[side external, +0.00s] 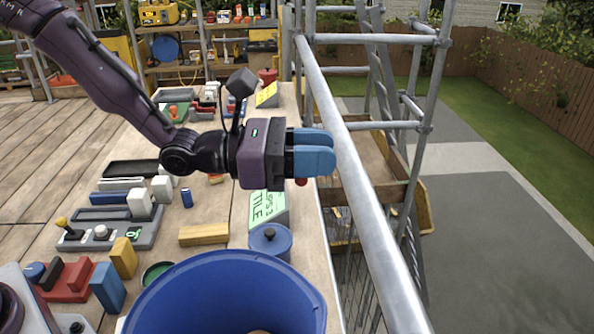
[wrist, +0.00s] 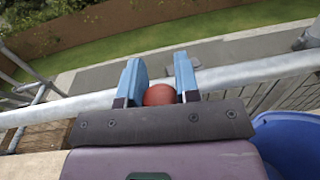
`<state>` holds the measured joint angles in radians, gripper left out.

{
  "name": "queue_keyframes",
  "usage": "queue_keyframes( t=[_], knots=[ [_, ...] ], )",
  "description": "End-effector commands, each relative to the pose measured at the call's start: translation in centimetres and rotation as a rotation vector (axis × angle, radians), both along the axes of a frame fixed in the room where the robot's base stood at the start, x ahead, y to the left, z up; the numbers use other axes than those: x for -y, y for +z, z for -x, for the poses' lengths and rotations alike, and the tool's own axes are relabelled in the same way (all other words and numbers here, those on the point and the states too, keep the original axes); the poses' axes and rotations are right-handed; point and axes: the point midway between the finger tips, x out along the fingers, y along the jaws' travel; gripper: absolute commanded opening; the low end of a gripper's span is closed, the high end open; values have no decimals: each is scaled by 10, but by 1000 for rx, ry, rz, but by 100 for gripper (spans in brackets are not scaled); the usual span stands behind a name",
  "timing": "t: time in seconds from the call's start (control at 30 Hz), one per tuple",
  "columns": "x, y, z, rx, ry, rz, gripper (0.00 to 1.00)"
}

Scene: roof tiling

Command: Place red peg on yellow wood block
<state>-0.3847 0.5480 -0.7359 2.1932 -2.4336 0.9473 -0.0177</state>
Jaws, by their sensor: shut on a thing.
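My gripper (side external: 318,152) has blue fingers and reaches out level over the right edge of the bench, beside the scaffold rail. It is shut on the red peg (side external: 301,182), whose end shows just below the fingers. In the wrist view, the peg (wrist: 160,95) is a round red shape between the two blue fingers (wrist: 160,78); most of its length is hidden. A long yellow wood block (side external: 203,234) lies flat on the bench, below and left of my gripper. A shorter yellow block (side external: 123,258) stands upright further left.
A metal rail (side external: 350,170) runs along the right edge. Trays and blocks crowd the left.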

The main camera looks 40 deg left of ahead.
Motion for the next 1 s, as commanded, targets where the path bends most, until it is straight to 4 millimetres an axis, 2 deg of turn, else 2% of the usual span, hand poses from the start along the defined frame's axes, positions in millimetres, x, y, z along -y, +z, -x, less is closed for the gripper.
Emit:
queue_keyframes(
  t=[0.2,0.27,0.37,0.47,0.5,0.67,0.8,0.9,1.0],
  knots=[
    [-5,-2,-3,-1,13,1,8],
    [-14,-7,-7,-5,32,3,8],
    [-37,-27,-16,-11,87,5,8],
    [-74,-57,-26,-15,190,6,8],
    [-92,-69,-30,-17,243,6,8],
    [-165,-118,-32,-18,499,9,8],
    [-221,-154,-20,-19,739,10,8],
    [-252,-172,-8,-16,892,11,8],
    [-273,-181,3,-12,1015,11,8]
  ],
)
